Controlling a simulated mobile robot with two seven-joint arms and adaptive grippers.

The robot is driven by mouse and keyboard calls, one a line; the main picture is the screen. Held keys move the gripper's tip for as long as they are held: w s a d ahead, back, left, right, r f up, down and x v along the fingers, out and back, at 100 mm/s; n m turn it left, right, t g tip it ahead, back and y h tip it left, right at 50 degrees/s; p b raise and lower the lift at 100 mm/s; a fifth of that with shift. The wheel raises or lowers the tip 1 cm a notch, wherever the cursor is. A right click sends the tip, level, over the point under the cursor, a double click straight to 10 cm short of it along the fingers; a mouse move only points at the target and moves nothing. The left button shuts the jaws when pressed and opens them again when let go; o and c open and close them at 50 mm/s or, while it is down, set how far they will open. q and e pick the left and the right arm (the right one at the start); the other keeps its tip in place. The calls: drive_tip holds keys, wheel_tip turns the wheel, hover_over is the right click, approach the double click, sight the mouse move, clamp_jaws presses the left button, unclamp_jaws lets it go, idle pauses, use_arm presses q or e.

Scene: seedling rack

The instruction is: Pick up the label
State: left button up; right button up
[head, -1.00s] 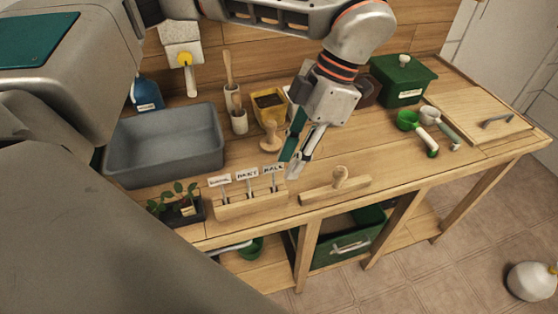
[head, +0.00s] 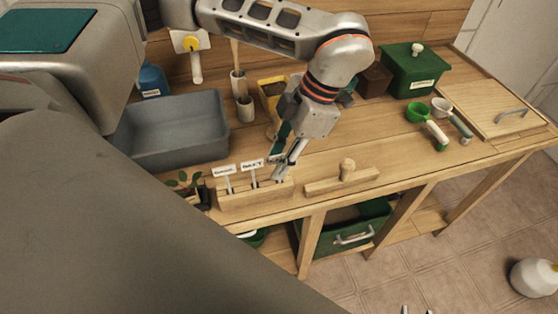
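A wooden label holder (head: 240,198) stands near the front edge of the bench. Two white labels on stakes show upright in it, a left label (head: 223,170) and a middle label (head: 252,165). A third label at the right end is mostly hidden by my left gripper (head: 278,168). That gripper points down at the holder's right end, its fingers apart. Whether they touch the third label cannot be told. Two pale tips, apart, at the bottom edge look like my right gripper (head: 416,310), away from the bench.
A grey basin (head: 175,130) and a seedling tray (head: 205,196) are left of the holder. A wooden tamper (head: 342,180) lies close on the right. A green lidded box (head: 410,72), scoops (head: 437,132) and a board (head: 490,105) are further right.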

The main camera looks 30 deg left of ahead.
use_arm(q)
clamp_jaws()
drive_tip(key=shift+r, duration=0.15)
